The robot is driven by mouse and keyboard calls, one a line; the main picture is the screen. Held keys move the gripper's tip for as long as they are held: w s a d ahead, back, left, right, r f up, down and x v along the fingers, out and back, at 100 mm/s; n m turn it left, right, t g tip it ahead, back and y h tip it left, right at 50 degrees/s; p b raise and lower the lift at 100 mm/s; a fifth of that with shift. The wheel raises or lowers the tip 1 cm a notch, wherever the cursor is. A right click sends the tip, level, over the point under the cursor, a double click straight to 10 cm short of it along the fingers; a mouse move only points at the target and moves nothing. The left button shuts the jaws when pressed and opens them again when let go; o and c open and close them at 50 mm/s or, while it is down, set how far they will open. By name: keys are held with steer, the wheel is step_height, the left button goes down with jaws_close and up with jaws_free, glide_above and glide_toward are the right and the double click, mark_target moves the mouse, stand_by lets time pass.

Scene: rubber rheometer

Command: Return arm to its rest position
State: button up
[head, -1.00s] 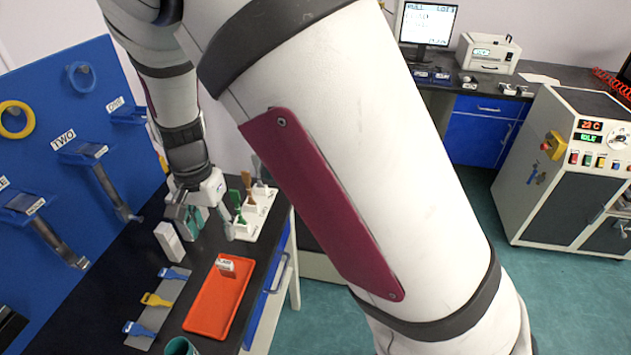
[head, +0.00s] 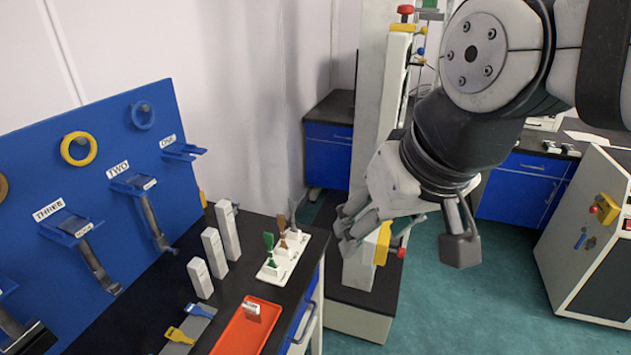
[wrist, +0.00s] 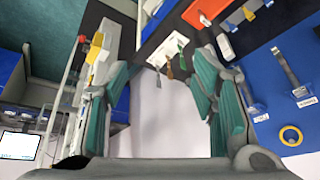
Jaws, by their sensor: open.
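My gripper (head: 362,222) is up in the air at the centre right of the head view, to the right of the black bench and in front of a tall grey stand. Its fingers point down and to the left. In the wrist view the two green-padded fingers (wrist: 158,62) stand wide apart with nothing between them. My wrist and forearm fill the upper right of the head view and hide part of the stand and what is behind it.
The black bench (head: 125,305) carries several white blocks, a white holder (head: 283,262) with coloured tools and an orange tray (head: 243,332). A blue pegboard (head: 90,190) stands behind. The tall grey stand (head: 382,110) is close to my gripper. Green floor is open at right.

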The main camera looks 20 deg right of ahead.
steer(key=shift+s+d+r+h, duration=0.15)
steer(key=shift+s+d, duration=0.1)
steer(key=shift+s, duration=0.25)
steer(key=shift+s+d+f+h, duration=0.1)
steer(key=shift+s+d+h, duration=0.1)
steer(key=shift+s, duration=0.25)
